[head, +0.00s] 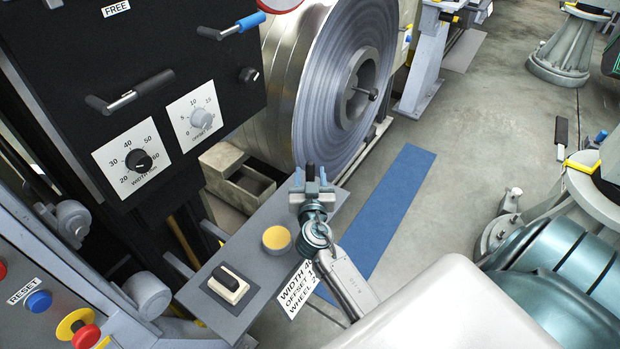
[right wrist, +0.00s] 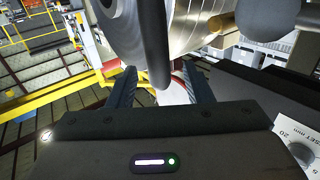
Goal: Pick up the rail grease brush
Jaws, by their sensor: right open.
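A dark, rounded handle, which I take to be the rail grease brush (head: 310,171), shows at the far end of the grey shelf, in front of the steel coil. In the right wrist view the dark handle (right wrist: 154,50) comes down from the top, large and close, in line with the gap between the fingers. No bristles can be made out. My right gripper (head: 311,178) is open, with one finger on each side of the handle; its fingers also show in the right wrist view (right wrist: 160,88). I cannot tell whether they touch it. My left gripper is not in view.
The large steel coil (head: 345,85) stands behind. A black dial panel (head: 130,100) rises at left. A blue mat (head: 388,205) lies on the open floor at right.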

